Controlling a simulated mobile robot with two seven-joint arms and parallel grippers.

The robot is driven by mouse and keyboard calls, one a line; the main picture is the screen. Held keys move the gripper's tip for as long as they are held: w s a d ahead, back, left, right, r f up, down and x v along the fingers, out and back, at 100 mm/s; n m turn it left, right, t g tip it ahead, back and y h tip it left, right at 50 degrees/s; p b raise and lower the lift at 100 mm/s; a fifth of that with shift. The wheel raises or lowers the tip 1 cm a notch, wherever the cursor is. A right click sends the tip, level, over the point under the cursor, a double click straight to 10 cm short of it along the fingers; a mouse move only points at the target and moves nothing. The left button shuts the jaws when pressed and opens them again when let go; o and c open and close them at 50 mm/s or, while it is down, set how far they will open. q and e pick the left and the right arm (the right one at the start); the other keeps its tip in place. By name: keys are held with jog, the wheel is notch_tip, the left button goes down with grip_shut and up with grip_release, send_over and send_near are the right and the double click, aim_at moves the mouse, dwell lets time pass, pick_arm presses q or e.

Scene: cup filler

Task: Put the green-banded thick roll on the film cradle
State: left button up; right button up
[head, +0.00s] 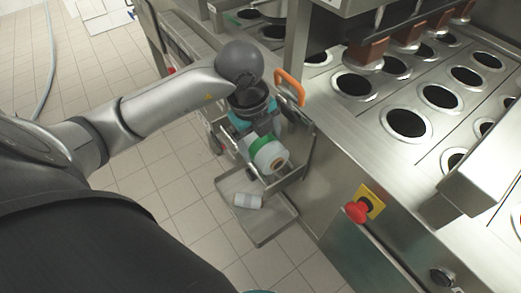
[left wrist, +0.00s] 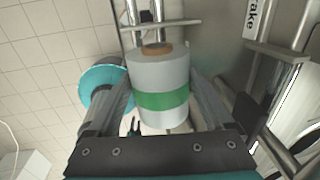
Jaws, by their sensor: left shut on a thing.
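The green-banded thick roll (head: 271,157) is white with a green band and sits between the fingers of my left gripper (head: 262,140). In the left wrist view the roll (left wrist: 160,72) shows its brown core end, and the gripper (left wrist: 160,100) is shut on it from both sides. The film cradle appears to be the metal bracket and rods (head: 297,170) beside the machine; its rods and crossbar (left wrist: 165,24) show just beyond the roll's core end. I cannot tell whether the roll touches them. My right gripper is not in view.
A metal tray (head: 262,238) below holds a smaller white roll (head: 248,201). An orange handle (head: 290,87) stands close to my left gripper. The steel machine (head: 335,140) with round cup holes and a red stop button (head: 356,212) is at right. A teal round thing (left wrist: 98,78) lies left of the roll.

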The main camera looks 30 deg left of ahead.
aim_at(260, 153)
pick_arm(q)
notch_tip(260, 153, down, 3)
jog(key=shift+r+b, duration=0.15)
jog(key=shift+b, duration=0.25)
jog(key=shift+f, duration=0.35)
jog(key=shift+r, duration=0.1)
jog(key=shift+f, duration=0.2)
jog(key=o, duration=1.5)
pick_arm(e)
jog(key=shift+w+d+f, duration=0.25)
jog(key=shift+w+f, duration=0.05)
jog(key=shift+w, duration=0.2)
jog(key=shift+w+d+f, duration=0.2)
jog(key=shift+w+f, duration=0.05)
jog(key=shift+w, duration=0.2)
